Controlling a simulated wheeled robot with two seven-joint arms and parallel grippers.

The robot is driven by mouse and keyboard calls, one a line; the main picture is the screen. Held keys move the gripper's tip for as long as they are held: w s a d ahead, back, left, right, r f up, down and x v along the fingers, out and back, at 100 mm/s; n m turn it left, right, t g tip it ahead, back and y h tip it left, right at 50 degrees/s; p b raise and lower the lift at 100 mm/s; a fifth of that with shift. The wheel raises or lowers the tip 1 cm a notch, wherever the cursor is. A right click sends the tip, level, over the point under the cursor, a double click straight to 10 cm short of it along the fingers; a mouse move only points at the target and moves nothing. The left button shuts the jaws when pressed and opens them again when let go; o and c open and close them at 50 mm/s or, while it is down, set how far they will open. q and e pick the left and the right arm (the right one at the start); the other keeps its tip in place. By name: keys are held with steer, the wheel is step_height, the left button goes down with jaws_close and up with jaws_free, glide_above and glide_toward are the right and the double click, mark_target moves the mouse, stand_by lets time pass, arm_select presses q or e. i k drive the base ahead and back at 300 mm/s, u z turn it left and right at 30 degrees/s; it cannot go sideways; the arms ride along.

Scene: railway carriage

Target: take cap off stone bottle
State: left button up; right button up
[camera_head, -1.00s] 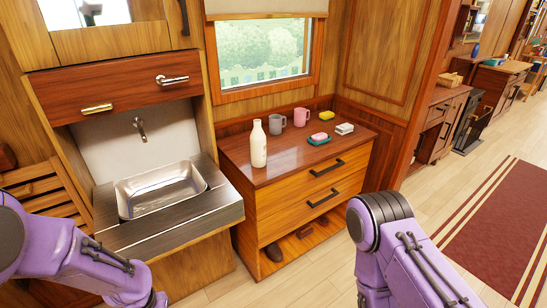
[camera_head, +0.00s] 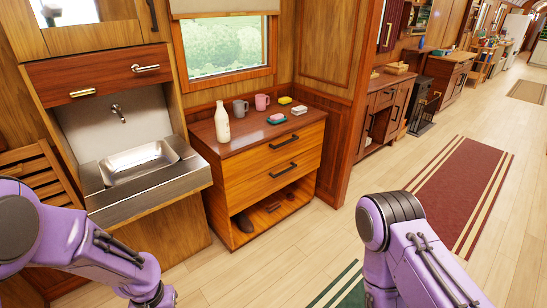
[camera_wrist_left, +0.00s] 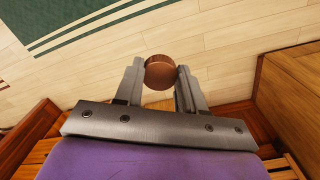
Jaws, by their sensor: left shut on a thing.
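A cream stone bottle (camera_head: 222,121) stands upright on the wooden chest of drawers, near its left back part. No brown cap shows on its top, though it is small in this view. In the left wrist view a round brown cap (camera_wrist_left: 160,72) sits between the fingertips of my left gripper (camera_wrist_left: 160,78), which is shut on it and well clear of the bottle. In the head view the left forearm comes in at the lower left, with its end at the bottom edge. My right arm shows at the lower right; its gripper is out of view.
The chest top (camera_head: 262,127) also holds a grey mug (camera_head: 240,107), a pink mug (camera_head: 262,102), a soap dish (camera_head: 277,118), a yellow sponge (camera_head: 285,101) and a small white stack (camera_head: 299,110). A steel sink (camera_head: 140,160) stands left. Open floor lies right, with a red rug (camera_head: 465,190).

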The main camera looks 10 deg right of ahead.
mark_target(221, 118)
steer(key=z, duration=0.9)
steer(key=i, duration=0.95)
steer(key=z, duration=0.8)
steer(key=i, duration=1.15)
steer(key=u, duration=0.75)
steer(key=i, duration=0.95)
steer(key=u, duration=1.05)
